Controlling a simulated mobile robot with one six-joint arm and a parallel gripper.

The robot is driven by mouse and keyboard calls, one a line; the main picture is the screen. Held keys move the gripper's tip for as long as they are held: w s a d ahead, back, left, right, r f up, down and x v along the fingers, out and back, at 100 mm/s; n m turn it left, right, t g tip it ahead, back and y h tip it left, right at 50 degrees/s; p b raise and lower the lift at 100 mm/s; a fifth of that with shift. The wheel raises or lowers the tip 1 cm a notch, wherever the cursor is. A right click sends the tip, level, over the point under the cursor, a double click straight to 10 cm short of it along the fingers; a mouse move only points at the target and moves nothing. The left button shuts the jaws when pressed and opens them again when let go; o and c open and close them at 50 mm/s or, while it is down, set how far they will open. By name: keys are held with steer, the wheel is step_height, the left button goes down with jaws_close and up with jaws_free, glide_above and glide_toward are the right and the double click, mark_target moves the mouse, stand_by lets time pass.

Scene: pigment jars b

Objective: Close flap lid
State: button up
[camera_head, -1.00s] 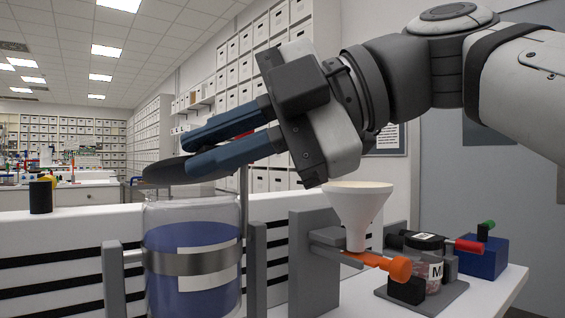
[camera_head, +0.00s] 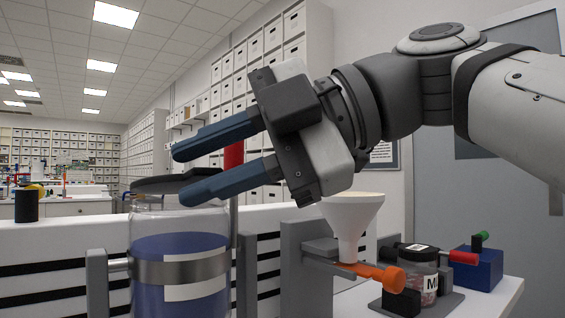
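The clear jar (camera_head: 150,220) holds blue pigment and is clamped by a metal band. Its dark flap lid (camera_head: 150,185) lies over the mouth, nearly level; I cannot tell if it touches the rim all round. My gripper (camera_head: 182,173) is open, with its two blue fingers spread apart. One finger is above the lid, and the other crosses in front of the lid's right part, hiding it. A red upright piece (camera_head: 233,155) shows between the fingers, close to the gripper's body. Nothing is clearly held.
A white funnel (camera_head: 352,212) in a grey stand with an orange knob (camera_head: 390,278) is to the right. A small jar (camera_head: 423,262) labelled M stands beyond, near a blue block (camera_head: 478,268). A white slatted panel (camera_head: 50,262) runs behind the blue-pigment jar.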

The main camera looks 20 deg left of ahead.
steer(key=shift+r, duration=0.1)
steer(key=shift+w+d+r, duration=0.1)
steer(key=shift+d, duration=0.15)
steer(key=p+v, duration=0.2)
steer(key=v, duration=0.5)
steer(key=shift+d, duration=0.1)
